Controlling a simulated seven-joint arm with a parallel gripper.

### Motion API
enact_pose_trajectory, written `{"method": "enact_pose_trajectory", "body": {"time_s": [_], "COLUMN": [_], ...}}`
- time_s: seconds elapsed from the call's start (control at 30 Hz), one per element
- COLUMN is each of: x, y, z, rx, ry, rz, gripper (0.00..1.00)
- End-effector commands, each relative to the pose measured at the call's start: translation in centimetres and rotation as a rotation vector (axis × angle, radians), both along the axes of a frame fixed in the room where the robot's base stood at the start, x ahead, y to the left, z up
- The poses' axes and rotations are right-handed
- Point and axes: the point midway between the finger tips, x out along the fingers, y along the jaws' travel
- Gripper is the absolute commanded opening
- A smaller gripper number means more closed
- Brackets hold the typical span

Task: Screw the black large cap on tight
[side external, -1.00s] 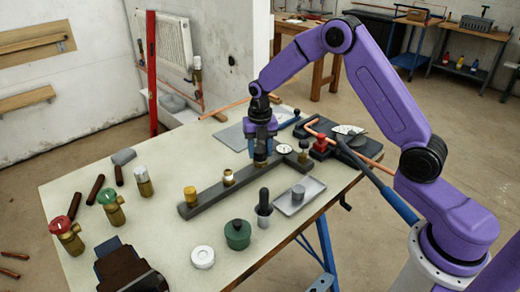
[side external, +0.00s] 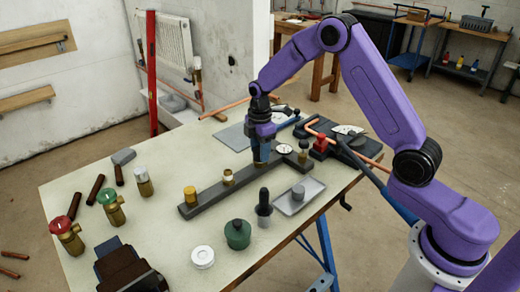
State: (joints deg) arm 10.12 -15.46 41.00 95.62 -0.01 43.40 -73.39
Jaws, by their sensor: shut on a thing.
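My gripper (side external: 261,160) points straight down over the dark grey bar (side external: 208,198) on the bench, at a post towards the bar's far end. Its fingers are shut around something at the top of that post. The fingers hide nearly all of what they hold; I take it to be the black large cap, as no other such cap stands out on the bench. I cannot see its thread or whether it sits level. Nearer along the bar stand a brass-coloured fitting (side external: 190,196) and a pale-topped brass fitting (side external: 228,177).
A round gauge (side external: 284,149) and another brass fitting (side external: 303,153) stand close right of my gripper. A grey tray (side external: 284,208), a black-knobbed tool (side external: 264,203), a green lidded pot (side external: 237,235) and a white ring (side external: 203,257) stand in front. Valves stand at left.

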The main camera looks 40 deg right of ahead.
Motion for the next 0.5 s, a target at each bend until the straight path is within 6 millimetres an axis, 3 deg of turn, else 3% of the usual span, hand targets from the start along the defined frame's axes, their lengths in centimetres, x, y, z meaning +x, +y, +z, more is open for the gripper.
{"method": "enact_pose_trajectory", "body": {"time_s": [0.5], "x": [0.03], "y": [0.03], "z": [-0.01], "rx": [0.001], "ry": [-0.001], "rz": [-0.628], "gripper": [0.07]}}
